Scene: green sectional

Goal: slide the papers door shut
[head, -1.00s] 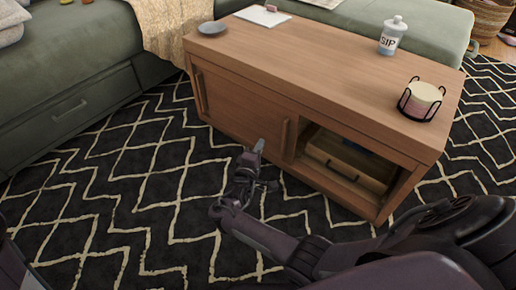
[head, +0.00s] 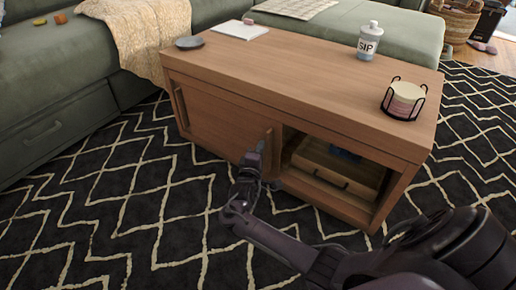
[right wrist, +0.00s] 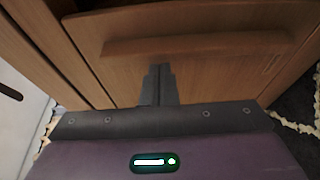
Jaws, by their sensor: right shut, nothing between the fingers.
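The wooden coffee table has a sliding door front (head: 222,122) covering its left part, with upright handles at the left (head: 181,107) and at the right (head: 268,150). No label marks which is the papers door. The right part is an open compartment (head: 350,172) with a wooden drawer-like box inside. My right gripper (head: 260,147) is shut and empty, its tips close to the right handle. In the right wrist view, the shut fingers (right wrist: 158,72) lie just beside the handle bar (right wrist: 200,44); I cannot tell whether they touch it. My left gripper is out of view.
On the tabletop are a dark dish (head: 189,42), a white paper (head: 240,29), a bottle (head: 368,40) and a coaster holder (head: 404,99). A green sofa (head: 60,80) stands behind and left. The patterned rug (head: 110,215) in front is clear.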

